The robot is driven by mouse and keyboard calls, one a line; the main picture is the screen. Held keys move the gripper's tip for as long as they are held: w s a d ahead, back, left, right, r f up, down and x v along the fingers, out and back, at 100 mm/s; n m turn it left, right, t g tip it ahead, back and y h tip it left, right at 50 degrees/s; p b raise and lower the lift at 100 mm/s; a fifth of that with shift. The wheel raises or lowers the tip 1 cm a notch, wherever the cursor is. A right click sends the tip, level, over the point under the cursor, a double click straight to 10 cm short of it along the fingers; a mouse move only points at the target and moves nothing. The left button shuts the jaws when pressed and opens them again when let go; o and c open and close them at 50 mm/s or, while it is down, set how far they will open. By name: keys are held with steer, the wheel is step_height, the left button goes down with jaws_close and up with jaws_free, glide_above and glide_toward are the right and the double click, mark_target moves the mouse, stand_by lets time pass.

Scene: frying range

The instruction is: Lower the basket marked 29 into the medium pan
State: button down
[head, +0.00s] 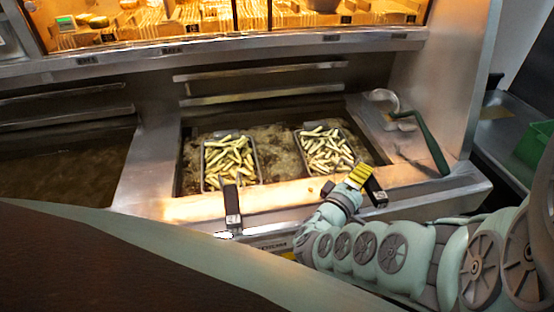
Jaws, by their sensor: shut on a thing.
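Two wire baskets of pale cut fries hang over the right pan (178,180), which holds brown, foaming oil. The left basket (204,168) has a dark handle (232,208) reaching over the front ledge. The right basket (299,142) has a dark handle (376,192) that also reaches over the ledge. My gripper (354,180), with yellow fingers, is at the right basket's handle and shut on it. The numbers on the handles are too small to read. Whether the right basket's bottom sits in the oil cannot be told.
Another pan (60,165) of dark, still oil lies at the left, without a basket. A skimmer with a green handle (430,142) rests on the steel right of the pan. A lit food display (250,15) runs along the back. A green bin (536,142) stands far right.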

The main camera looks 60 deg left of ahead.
steer(key=shift+f+b, duration=0.5)
stand_by(0.3)
steer(key=c, duration=0.9)
jaws_free()
steer(key=shift+o, duration=0.2)
steer(key=shift+f, duration=0.1)
steer(key=v, duration=1.2)
